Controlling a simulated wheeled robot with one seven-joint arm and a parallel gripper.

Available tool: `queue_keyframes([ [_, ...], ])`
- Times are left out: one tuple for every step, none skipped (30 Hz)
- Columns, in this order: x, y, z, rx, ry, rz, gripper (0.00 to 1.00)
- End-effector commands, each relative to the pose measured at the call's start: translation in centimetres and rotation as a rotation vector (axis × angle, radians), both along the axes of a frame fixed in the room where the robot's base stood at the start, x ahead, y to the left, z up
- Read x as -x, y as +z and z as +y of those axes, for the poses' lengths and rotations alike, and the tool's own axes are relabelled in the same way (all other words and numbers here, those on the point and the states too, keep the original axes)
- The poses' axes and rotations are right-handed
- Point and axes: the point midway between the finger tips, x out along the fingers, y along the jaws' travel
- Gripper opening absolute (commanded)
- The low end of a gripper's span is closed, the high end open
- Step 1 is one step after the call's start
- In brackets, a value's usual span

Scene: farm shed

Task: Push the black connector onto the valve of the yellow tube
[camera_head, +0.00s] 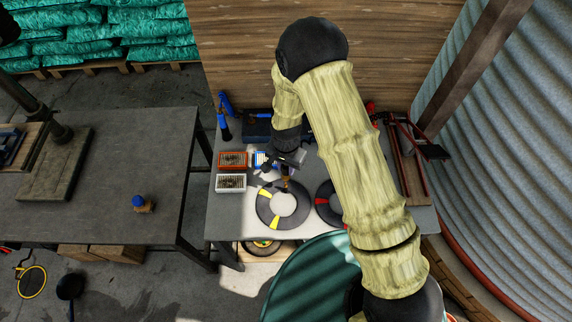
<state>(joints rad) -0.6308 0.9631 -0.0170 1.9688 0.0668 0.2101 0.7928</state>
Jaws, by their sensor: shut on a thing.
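A black tube with yellow bands (268,222) lies flat as a ring on the workbench, and I take it for the yellow tube. My gripper (285,180) points down over the far part of this ring. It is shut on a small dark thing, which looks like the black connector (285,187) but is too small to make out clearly. The valve is not clearly visible at this size. I cannot tell whether the connector touches the valve.
A second ring with red bands (324,201) lies to the right, partly behind my arm. An orange box (233,159) and a white box (230,183) stand left of my gripper. A blue pump (224,120) stands at the back left. A red-framed tool (400,150) is at the right.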

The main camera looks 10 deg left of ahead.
Motion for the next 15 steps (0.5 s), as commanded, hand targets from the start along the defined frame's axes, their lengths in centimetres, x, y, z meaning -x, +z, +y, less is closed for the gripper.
queue_keyframes([
  [0.0, -0.7, 0.0, 0.0, 0.0, 0.001, 0.0],
  [0.0, -1.0, 0.0, 0.001, 0.0, 0.001, 0.0],
  [0.0, -1.3, 0.0, 0.001, 0.0, 0.001, 0.0],
  [0.0, -1.5, 0.0, 0.001, 0.0, 0.001, 0.0],
  [0.0, -1.7, 0.0, 0.001, 0.0, 0.001, 0.0],
  [0.0, -1.9, 0.0, 0.0, 0.0, 0.001, 0.0],
  [0.0, -2.1, 0.0, 0.0, 0.0, 0.001, 0.0],
  [0.0, -2.2, 0.0, 0.0, 0.0, 0.0, 0.0],
  [0.0, -2.3, 0.0, 0.0, 0.0, 0.0, 0.0],
  [0.0, -2.4, 0.0, 0.0, 0.0, 0.0, 0.0],
  [0.0, -2.4, 0.0, 0.0, 0.0, 0.0, 0.0],
  [0.0, -2.4, 0.0, 0.0, 0.0, 0.0, 0.0],
  [0.0, -2.4, 0.0, -0.001, 0.0, 0.0, 0.0],
  [0.0, -2.4, 0.0, -0.001, 0.0, 0.0, 0.0],
  [0.0, -2.4, 0.0, -0.001, 0.0, 0.0, 0.0],
])
